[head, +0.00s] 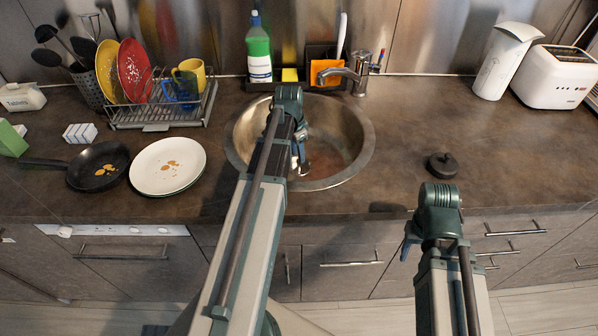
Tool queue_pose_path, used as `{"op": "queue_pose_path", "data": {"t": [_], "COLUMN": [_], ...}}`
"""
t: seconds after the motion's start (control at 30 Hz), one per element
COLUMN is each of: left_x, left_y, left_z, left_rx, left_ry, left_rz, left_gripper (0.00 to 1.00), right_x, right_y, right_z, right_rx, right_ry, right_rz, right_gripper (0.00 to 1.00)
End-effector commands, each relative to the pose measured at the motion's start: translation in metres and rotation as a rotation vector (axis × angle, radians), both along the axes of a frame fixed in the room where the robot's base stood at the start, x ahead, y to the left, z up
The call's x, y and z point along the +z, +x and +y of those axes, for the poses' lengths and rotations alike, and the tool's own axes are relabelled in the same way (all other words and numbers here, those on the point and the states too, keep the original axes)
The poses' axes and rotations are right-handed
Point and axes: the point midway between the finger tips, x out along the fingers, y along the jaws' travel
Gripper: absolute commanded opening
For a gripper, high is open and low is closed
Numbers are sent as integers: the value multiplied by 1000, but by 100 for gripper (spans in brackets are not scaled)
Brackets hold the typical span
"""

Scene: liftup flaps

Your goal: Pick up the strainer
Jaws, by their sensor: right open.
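A small dark round piece with a raised knob (442,165) lies on the counter right of the sink; it looks like the strainer. My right gripper (407,248) is open and empty, in front of the counter edge, nearer to me and a little left of the dark piece, not touching it. My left arm reaches over the sink (350,150), and my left gripper (300,165) points down into the basin. Its fingers are small and partly hidden by the arm, so its opening is unclear.
A faucet (352,72) stands behind the sink. A pan (98,166), a white plate (168,165) and a dish rack (160,112) are on the left. A white toaster (556,78) and pitcher (505,62) stand at back right. Counter around the dark piece is clear.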

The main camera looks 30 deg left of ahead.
Motion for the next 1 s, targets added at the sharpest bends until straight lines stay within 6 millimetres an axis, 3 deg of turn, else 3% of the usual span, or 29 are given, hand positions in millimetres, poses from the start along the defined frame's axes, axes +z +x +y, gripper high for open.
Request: {"op": "queue_pose_path", "data": {"t": [0.43,0.77,0.97,1.0], "left_x": [-49,-50,-50,-50], "left_y": [5,5,5,5], "left_z": [-2,-2,-2,-2], "left_rx": [0,0,0,0], "left_ry": [0,0,0,0], "left_rz": [0,0,0,0], "left_gripper": [38,38,2,0], "right_x": [-49,-50,-50,-50], "right_y": [0,0,0,0], "right_z": [0,0,0,0], "right_rx": [0,0,0,0], "right_ry": [0,0,0,0], "right_rz": [0,0,0,0], "right_gripper": [50,50,50,50]}}
